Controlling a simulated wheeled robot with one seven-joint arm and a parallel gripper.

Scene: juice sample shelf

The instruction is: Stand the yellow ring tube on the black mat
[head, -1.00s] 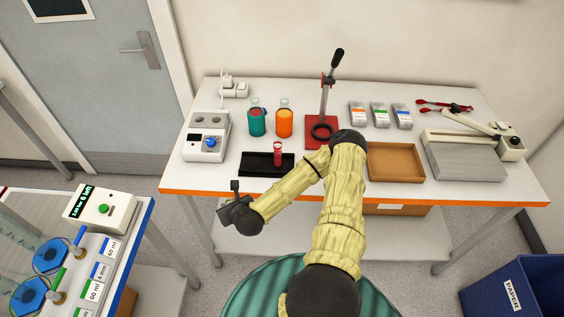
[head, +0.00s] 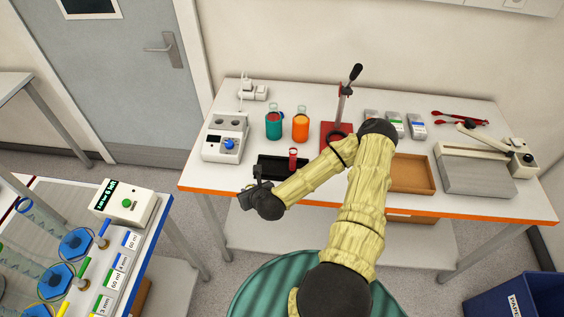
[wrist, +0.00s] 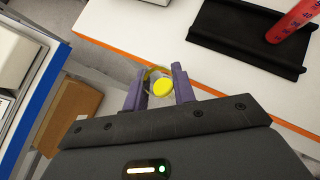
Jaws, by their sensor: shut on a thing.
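The yellow ring tube (wrist: 162,87) is between the two fingers of my gripper (wrist: 159,90) in the wrist view, seen end-on with its yellow top towards the camera. My gripper is shut on it. The black mat (wrist: 238,38) lies on the white table beyond the gripper, up and to the right in the wrist view. In the head view my gripper (head: 257,178) is at the table's front edge, by the left end of the black mat (head: 268,165); the held tube cannot be made out there. A red tube (head: 292,158) stands on the mat's right part.
Behind the mat are a grey device (head: 225,140), a teal bottle (head: 273,124) and an orange bottle (head: 300,126). A red stand (head: 333,132) with a lever is to the right. A side table with a white timer box (head: 128,202) is at the lower left.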

